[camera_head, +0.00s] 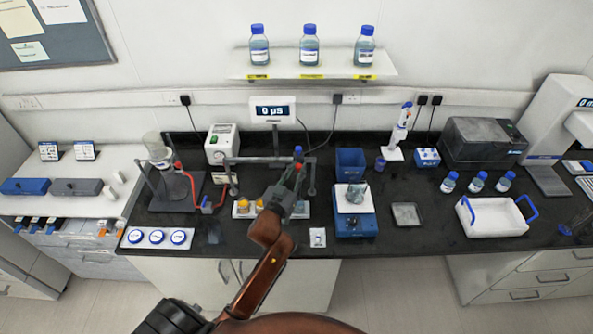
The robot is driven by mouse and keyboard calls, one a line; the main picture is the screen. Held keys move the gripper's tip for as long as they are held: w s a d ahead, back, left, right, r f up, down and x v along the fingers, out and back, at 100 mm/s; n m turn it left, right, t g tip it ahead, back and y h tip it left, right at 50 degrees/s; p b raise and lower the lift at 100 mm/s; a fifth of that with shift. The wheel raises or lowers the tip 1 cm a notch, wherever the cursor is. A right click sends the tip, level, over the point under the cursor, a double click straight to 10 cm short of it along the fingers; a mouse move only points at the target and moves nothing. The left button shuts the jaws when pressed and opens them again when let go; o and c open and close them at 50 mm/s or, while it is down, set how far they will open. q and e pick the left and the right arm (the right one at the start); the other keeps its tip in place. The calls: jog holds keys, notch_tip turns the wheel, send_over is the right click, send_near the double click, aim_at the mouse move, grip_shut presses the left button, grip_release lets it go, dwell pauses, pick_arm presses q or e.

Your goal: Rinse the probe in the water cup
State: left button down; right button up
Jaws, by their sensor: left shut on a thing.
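My left gripper (291,185) reaches over the front of the dark bench near its middle. It is shut on the probe (298,152), whose blue top shows just beyond the fingers. The probe's lower end is hidden behind the gripper and arm. Small cups stand in a row under the gripper, with an orange one (243,205) at the left. The right part of the row is partly covered by the gripper, and I cannot tell which cup holds water. A meter (272,110) behind reads "0 µS". My right gripper is not in view.
A grey metal frame (231,174) stands around the gripper. A red-clamped flask stand (160,155) is to the left. A blue balance (355,224) with a beaker and a white basin (497,216) are to the right. Bottles (310,45) stand on the shelf.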

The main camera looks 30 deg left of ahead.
pick_arm(q)
jog(key=shift+r, duration=0.65)
jog(key=c, duration=1.8)
grip_release()
jog(key=shift+f, duration=0.1)
jog(key=shift+o, duration=0.2)
jog(key=s+d, duration=0.2)
jog(key=s, duration=1)
jog(key=shift+a, duration=0.1)
